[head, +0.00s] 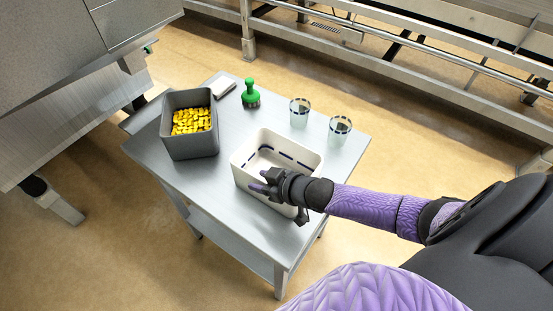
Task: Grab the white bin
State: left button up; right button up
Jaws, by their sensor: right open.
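The white bin (249,148) stands upright on a grey metal table, toward its front right. It looks empty, with dark slots along its inner walls. My right gripper (262,184) is over the near side of the bin, with its fingers apart and nothing between them. The gripper and wrist hide part of the bin's near right rim and wall. I cannot tell whether the fingers touch the rim. My left gripper is out of the picture.
A grey bin (178,148) of yellow pieces stands left of the white bin on the table (215,190). Behind are a green-handled brush (250,93), a small grey block (224,88) and two clear cups (299,112) (339,131). Metal machinery (60,60) stands at the left.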

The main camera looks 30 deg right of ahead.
grip_shut()
dwell(1.0)
jog(key=shift+r, duration=0.1)
